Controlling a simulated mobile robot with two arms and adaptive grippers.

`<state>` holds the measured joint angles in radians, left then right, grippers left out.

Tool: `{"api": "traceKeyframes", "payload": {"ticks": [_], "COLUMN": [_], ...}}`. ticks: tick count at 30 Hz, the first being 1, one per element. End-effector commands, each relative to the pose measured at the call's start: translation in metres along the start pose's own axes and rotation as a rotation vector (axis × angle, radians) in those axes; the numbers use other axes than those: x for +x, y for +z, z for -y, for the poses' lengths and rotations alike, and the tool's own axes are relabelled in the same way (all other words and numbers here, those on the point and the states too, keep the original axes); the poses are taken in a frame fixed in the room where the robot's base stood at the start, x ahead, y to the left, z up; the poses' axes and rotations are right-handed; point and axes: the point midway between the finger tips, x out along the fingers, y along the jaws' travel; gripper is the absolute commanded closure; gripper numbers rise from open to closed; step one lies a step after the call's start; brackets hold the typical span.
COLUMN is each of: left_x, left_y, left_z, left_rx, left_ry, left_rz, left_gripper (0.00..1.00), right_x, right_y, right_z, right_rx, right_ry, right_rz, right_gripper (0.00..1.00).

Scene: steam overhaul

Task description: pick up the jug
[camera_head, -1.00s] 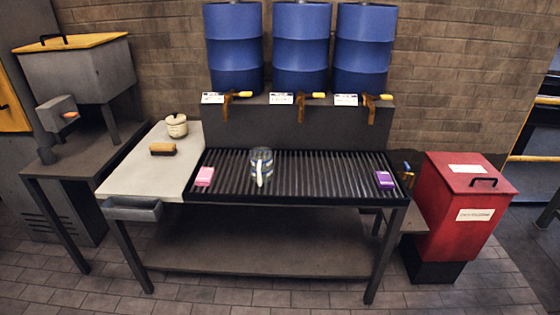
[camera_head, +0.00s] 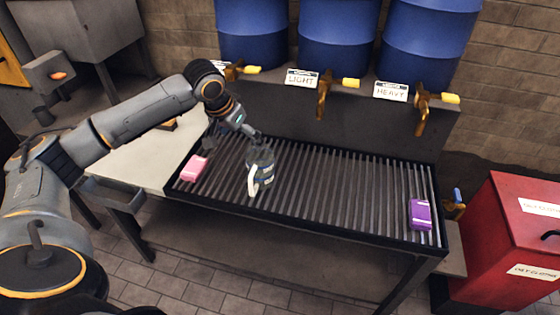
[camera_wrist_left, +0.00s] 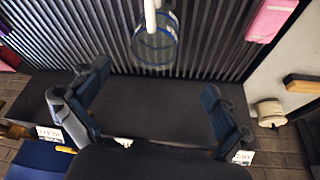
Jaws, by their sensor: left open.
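The jug (camera_head: 262,172) stands on the slatted black rack, a greyish see-through vessel with blue bands and a white handle facing the front. My left gripper (camera_head: 231,143) is open and empty, close behind and to the left of the jug in the head view. In the left wrist view, the jug (camera_wrist_left: 155,42) lies beyond the open fingers (camera_wrist_left: 156,82), near the top edge, with its white handle pointing up and cut off. The jug is not between the fingers. My right gripper is in neither view.
A pink block (camera_head: 194,168) lies left of the jug, a purple block (camera_head: 419,214) at the rack's right end. Blue barrels (camera_head: 338,40) with brass taps (camera_head: 323,98) overhang the back. A red bin (camera_head: 510,240) stands right. The rack's middle is clear.

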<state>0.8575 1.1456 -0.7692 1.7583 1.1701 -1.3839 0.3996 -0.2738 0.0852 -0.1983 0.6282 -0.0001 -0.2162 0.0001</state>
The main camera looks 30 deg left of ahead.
Motion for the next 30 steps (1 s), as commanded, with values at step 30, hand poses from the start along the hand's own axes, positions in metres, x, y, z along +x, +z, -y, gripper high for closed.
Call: {"api": "traceKeyframes", "payload": {"ticks": [30], "left_x": [0.131], "left_y": [-0.003], "left_z": [-0.008], "left_rx": [0.001], "left_ry": [0.0], "left_rz": [0.004], "left_gripper": [0.0], "right_x": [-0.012], "right_y": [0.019], "right_z": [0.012], "right_rx": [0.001], "right_ry": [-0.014], "right_rz": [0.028], "right_gripper": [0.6]}}
